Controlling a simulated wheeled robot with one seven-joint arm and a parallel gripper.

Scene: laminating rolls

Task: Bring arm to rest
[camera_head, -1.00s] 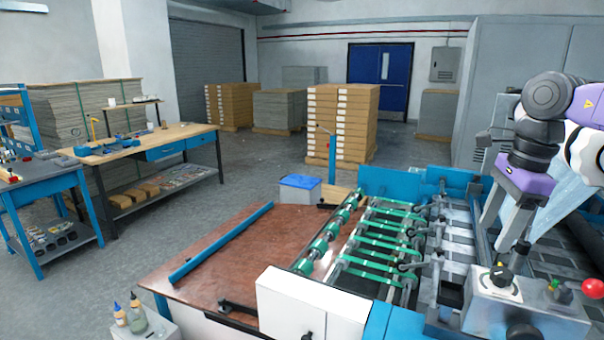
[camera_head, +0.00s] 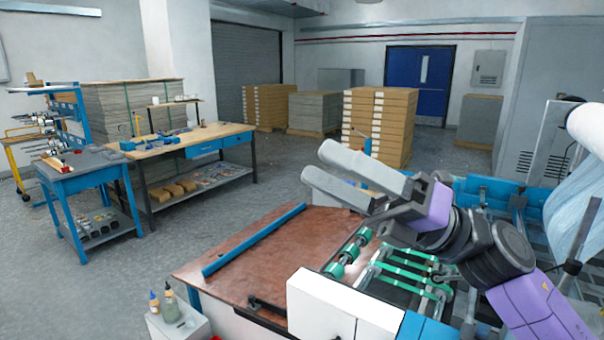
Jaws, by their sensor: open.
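My gripper (camera_head: 336,175) is raised over the machine's brown table (camera_head: 245,270) and points to the upper left. Its two grey fingers are apart with nothing between them. My arm, purple and black, reaches in from the lower right and hides much of the roller section. The laminating machine's green rollers and belts (camera_head: 415,274) show below and behind the gripper. No part of the gripper appears to touch the machine.
A white film roll (camera_head: 592,128) is at the right edge. A white machine cover (camera_head: 340,312) stands in front, with bottles (camera_head: 170,302) to its left. A wooden workbench (camera_head: 190,140) and a blue cart (camera_head: 85,180) stand at left. The grey floor between is clear.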

